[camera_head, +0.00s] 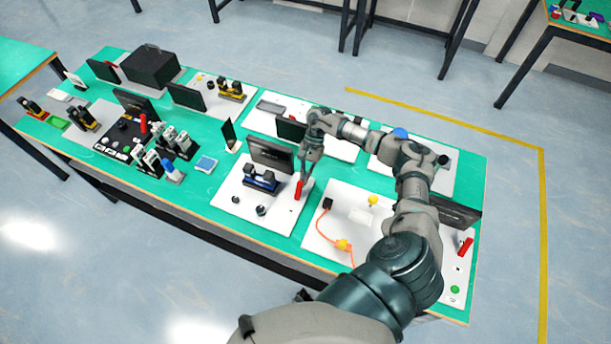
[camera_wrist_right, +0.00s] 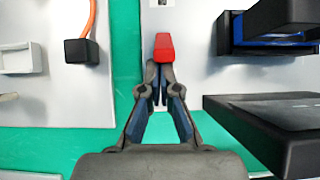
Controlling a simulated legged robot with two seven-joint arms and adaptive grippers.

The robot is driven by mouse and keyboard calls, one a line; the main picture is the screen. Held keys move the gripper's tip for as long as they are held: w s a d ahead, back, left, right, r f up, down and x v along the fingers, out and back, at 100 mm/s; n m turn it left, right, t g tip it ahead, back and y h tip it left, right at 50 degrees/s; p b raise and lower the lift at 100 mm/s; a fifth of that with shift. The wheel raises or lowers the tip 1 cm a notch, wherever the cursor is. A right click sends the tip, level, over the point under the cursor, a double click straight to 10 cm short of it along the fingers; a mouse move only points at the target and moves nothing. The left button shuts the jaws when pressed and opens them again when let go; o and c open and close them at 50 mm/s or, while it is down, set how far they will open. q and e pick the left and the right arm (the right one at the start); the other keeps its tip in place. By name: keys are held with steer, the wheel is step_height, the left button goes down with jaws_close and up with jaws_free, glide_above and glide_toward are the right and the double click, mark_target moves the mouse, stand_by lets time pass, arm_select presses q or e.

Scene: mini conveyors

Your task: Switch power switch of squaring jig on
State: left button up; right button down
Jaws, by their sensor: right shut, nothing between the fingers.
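A red power switch (camera_head: 298,190) stands on a white board (camera_head: 229,195) with a black and blue fixture (camera_head: 262,181), which looks like the squaring jig; no label is readable. My right gripper (camera_head: 305,172) is shut and empty, right at the red switch. In the right wrist view the red switch (camera_wrist_right: 164,46) stands just beyond the tips of the closed fingers (camera_wrist_right: 160,85). I cannot tell whether they touch it, or whether the switch is on or off. My left gripper is not in view.
A black screen (camera_head: 270,155) stands behind the fixture, close to my gripper; a dark panel (camera_wrist_right: 270,125) is at lower right in the wrist view. The neighbouring board (camera_head: 318,240) carries an orange cable (camera_head: 322,222). Several other stations fill the green table's left.

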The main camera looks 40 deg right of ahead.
mark_target(301, 184)
steer(key=shift+s+a+r+h, duration=0.15)
steer(key=shift+a+r+h, duration=0.15)
steer(key=shift+h, duration=0.2)
steer(key=shift+s+a+r+t+h+p, duration=0.25)
steer(key=shift+a+r+t+h+p, duration=0.15)
steer(key=shift+t+h+p, duration=0.15)
steer(key=shift+s+a+r+t+h, duration=0.1)
steer(key=shift+s+a+t+h, duration=0.15)
steer(key=shift+h, duration=0.2)
steer(key=shift+a+r+t+h, duration=0.1)
steer(key=shift+a+h, duration=0.2)
steer(key=shift+h, duration=0.1)
steer(key=shift+s+a+t+h, duration=0.25)
steer(key=shift+a+t+h, duration=0.25)
steer(key=shift+h, duration=0.3)
steer(key=shift+s+a+r+b, duration=0.1)
steer(key=shift+s+a+b, duration=0.25)
steer(key=shift+a, duration=0.25)
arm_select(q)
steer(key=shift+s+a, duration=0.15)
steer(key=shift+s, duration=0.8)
arm_select(e)
steer(key=shift+r, duration=0.1)
steer(key=shift+r+p, duration=0.4)
steer(key=shift+r, duration=0.35)
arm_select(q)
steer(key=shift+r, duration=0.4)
